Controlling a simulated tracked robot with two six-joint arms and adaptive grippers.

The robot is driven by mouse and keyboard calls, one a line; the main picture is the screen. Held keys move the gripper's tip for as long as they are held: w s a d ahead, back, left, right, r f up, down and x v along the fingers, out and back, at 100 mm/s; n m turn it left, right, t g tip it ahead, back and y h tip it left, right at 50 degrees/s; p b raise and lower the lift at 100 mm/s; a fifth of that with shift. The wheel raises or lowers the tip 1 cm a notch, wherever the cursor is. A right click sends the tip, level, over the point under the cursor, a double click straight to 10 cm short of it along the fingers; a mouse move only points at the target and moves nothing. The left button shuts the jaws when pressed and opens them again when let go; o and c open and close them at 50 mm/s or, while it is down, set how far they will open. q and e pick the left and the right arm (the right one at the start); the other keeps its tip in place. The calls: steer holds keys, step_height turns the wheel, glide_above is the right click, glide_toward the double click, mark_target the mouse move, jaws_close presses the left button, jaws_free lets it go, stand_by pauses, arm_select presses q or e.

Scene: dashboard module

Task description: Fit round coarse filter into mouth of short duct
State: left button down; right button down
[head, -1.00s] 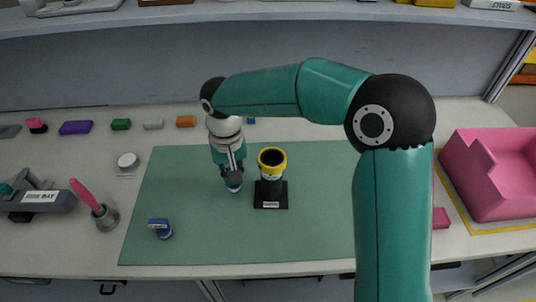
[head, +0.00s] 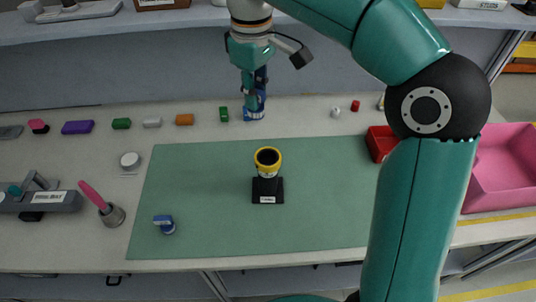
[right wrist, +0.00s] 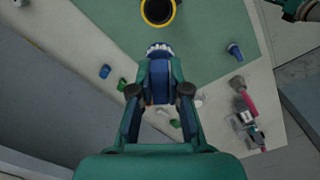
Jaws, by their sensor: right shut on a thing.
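The short duct (head: 267,172) is a black upright tube with a yellow rim on a black labelled base, standing on the green mat. Its mouth faces up and looks empty; its yellow rim also shows at the top of the right wrist view (right wrist: 158,10). My right gripper (head: 254,98) is shut on a blue piece (right wrist: 158,82) with a pale ridged round end, apparently the round coarse filter. It is held apart from the duct, behind it and slightly left in the head view. The fingers hide part of its sides. My left gripper is not in view.
Small coloured blocks, such as a purple one (head: 77,127), line the table's back. A red tray (head: 380,143) and pink bin (head: 505,170) are at right.

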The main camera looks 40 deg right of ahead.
step_height(320, 180, up, 5)
steer(key=n, duration=0.2)
glide_above(267, 148)
steer(key=s+a, duration=0.2)
steer(key=shift+s+d+f+b, duration=0.1)
steer(key=shift+f+b, duration=0.25)
steer(key=shift+f, duration=2.95)
steer(key=shift+w+d+f+b, duration=0.15)
steer(key=shift+f+b, duration=0.15)
steer(key=shift+f, duration=3)
steer(key=shift+s+d+f+b, duration=0.15)
steer(key=shift+f+b, duration=0.2)
steer(key=shift+f, duration=2.95)
steer(key=shift+a, duration=0.1)
steer(key=shift+f, duration=0.1)
steer(key=c, duration=1.1)
jaws_free()
steer(key=shift+c, duration=0.2)
